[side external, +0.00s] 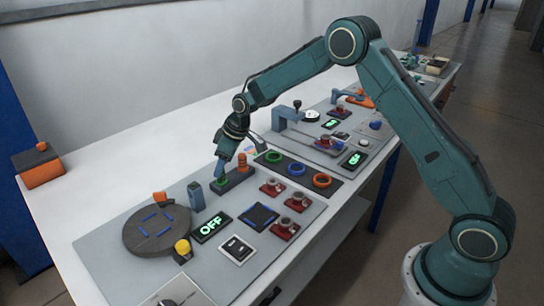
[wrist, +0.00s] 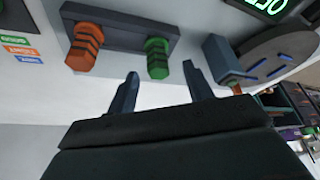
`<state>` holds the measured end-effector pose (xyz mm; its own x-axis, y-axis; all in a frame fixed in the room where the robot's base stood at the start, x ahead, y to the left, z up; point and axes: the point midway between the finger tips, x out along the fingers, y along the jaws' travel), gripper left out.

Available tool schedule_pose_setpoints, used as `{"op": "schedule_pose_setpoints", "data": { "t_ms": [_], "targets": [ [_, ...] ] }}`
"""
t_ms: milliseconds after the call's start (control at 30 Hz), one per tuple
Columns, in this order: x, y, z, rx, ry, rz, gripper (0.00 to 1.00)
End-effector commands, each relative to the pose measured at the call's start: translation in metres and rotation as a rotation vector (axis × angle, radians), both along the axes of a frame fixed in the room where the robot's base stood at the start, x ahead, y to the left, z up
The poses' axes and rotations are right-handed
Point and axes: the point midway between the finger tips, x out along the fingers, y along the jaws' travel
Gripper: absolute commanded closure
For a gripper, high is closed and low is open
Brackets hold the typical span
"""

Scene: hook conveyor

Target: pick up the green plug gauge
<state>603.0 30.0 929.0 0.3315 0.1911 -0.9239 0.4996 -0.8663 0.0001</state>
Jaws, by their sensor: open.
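The green plug gauge (wrist: 157,58) stands out from a dark holder block (wrist: 120,24) in the wrist view, with dark bands around it. An orange plug gauge (wrist: 84,48) sits in the same block to its left. My gripper (wrist: 161,69) is open, with one finger on each side of the green gauge's free end. I cannot tell whether either finger touches it. In the side external view, my gripper (side external: 220,170) is at the green gauge (side external: 219,184), partly covering it. The orange gauge (side external: 242,160) stands close to the right.
A grey post (side external: 196,196) and a round dark turntable (side external: 157,229) stand left of the holder. An OFF display (side external: 211,228) lies in front. A dark panel with green, blue and orange rings (side external: 297,170) is to the right.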

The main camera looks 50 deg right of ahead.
Motion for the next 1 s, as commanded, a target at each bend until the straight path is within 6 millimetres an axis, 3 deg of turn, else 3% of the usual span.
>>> {"op": "schedule_pose_setpoints", "data": {
  "t_ms": [400, 1000],
  "targets": [
    [0.016, 0.007, -0.037, 0.001, 0.002, 0.001, 0.49],
    [0.018, 0.008, -0.041, 0.001, 0.000, 0.000, 0.49]
  ]
}}
